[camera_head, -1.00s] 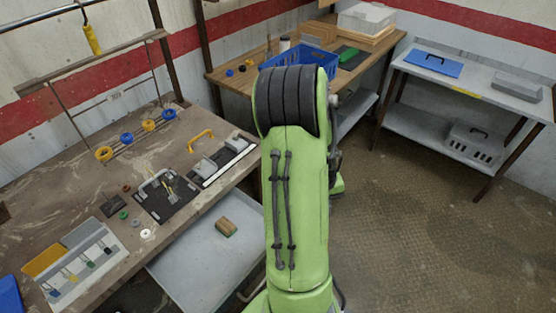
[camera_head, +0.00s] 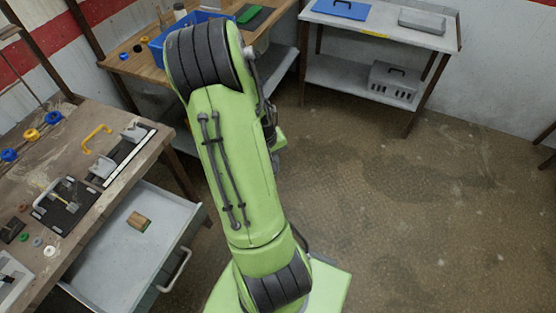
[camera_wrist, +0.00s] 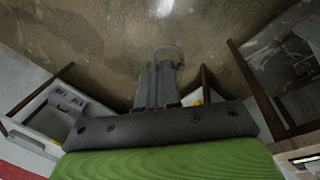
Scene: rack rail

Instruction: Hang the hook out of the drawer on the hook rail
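In the wrist view, my gripper (camera_wrist: 160,85) has its two grey fingers close together. A thin grey curved piece, which looks like the hook (camera_wrist: 169,49), sticks out past the fingertips, with its lower part hidden between them. In the head view, my green arm fills the middle and hides the gripper. The drawer (camera_head: 112,283) under the left workbench is open. A small wooden block (camera_head: 138,221) lies in it, and I see no hook there. The hook rail cannot be made out clearly in the current views.
The left workbench (camera_head: 100,130) holds a yellow handle (camera_head: 96,137), a black board and several coloured rings. A wooden table with a blue crate (camera_head: 196,30) stands behind my arm. A grey shelf table (camera_head: 385,24) stands at the back. The floor on the right is clear.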

